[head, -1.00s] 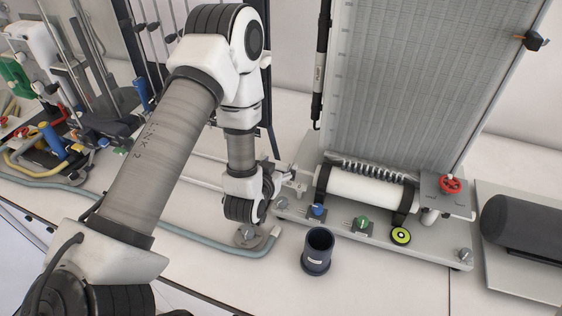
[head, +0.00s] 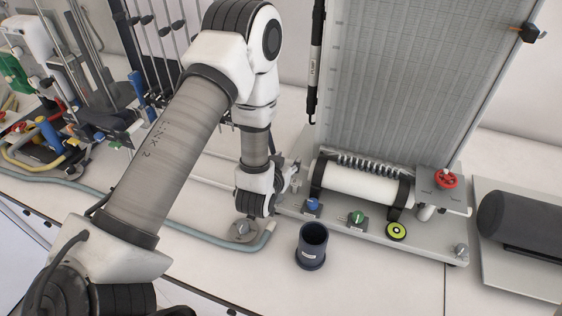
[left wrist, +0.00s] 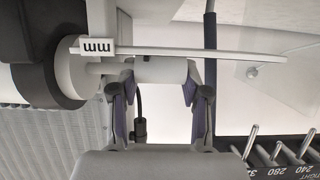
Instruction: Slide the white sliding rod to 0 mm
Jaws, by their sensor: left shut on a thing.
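The white sliding rod shows in the left wrist view, its thick white end (left wrist: 160,70) between the fingers of my left gripper (left wrist: 154,88). A thinner part runs left from it into the white cylinder (left wrist: 76,72). In the head view my left gripper (head: 291,174) is at the left end of the white horizontal cylinder (head: 362,185), and the rod is mostly hidden by the wrist. A flat white scale bar (left wrist: 185,51) with an "mm" label lies along the rod. No readable numbers show on it. My right gripper is not in view.
A tall grey manometer board (head: 410,75) stands behind the cylinder. Blue (head: 312,205) and green (head: 357,217) knobs and a red valve (head: 446,180) sit nearby. A dark cup (head: 312,245) stands in front. Other apparatus crowds the left.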

